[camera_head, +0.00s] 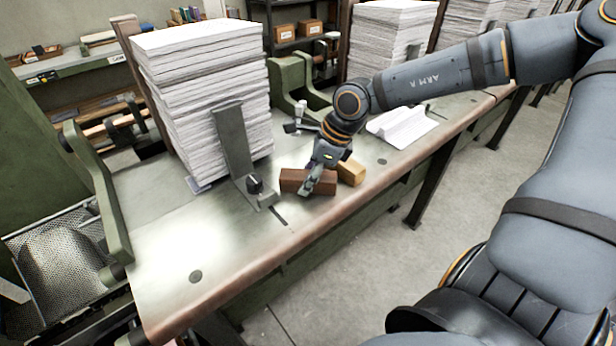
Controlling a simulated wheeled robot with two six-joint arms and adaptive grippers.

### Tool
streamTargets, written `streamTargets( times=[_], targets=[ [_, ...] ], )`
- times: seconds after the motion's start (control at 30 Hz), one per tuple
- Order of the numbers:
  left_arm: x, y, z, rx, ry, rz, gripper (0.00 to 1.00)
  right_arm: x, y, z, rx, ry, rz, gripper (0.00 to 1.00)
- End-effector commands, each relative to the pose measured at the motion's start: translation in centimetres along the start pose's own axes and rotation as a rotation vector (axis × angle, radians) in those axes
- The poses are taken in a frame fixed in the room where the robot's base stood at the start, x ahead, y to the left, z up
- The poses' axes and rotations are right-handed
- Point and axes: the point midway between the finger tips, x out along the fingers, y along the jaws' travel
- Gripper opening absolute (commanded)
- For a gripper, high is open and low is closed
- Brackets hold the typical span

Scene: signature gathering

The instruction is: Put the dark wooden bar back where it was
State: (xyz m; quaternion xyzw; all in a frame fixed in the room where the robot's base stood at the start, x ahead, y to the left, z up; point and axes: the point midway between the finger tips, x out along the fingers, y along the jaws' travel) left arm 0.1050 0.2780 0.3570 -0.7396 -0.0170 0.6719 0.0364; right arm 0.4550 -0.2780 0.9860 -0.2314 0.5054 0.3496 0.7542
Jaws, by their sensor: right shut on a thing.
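The dark wooden bar (292,180) is at the front part of the metal-topped bench (165,255), just right of the upright metal stop. My right gripper (307,188) reaches down over it from the upper right and is shut on it. The fingers hide part of the bar. I cannot tell whether the bar touches the bench top. A lighter wooden block (351,172) lies right behind the gripper, close to the bar's right end. My left gripper is not in view.
A tall paper stack (205,95) stands behind the metal stop (233,145). A small pile of folded sheets (402,126) lies to the right, with another stack (388,45) behind. Green machine brackets (290,80) stand at the back. The bench's front left is clear.

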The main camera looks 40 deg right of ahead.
Motion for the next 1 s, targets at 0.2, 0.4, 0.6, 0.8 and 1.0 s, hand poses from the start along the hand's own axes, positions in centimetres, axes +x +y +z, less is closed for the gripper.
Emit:
streamTargets(
  times=[0.2,0.4,0.6,0.8,1.0],
  targets=[
    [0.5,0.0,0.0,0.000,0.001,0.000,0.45,0.3,0.0,-0.1,0.000,0.000,0.000,0.06],
    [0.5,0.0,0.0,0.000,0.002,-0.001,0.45,0.3,0.0,-0.1,0.000,0.001,0.000,0.52],
    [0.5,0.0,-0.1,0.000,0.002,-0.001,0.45,0.3,0.0,-0.1,0.000,0.001,0.000,0.60],
    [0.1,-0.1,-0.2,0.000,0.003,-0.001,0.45,-0.1,0.0,0.0,0.000,0.001,0.000,0.60],
    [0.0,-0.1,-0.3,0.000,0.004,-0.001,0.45,-2.9,0.0,0.3,0.001,-0.012,0.000,0.60]
  ],
)
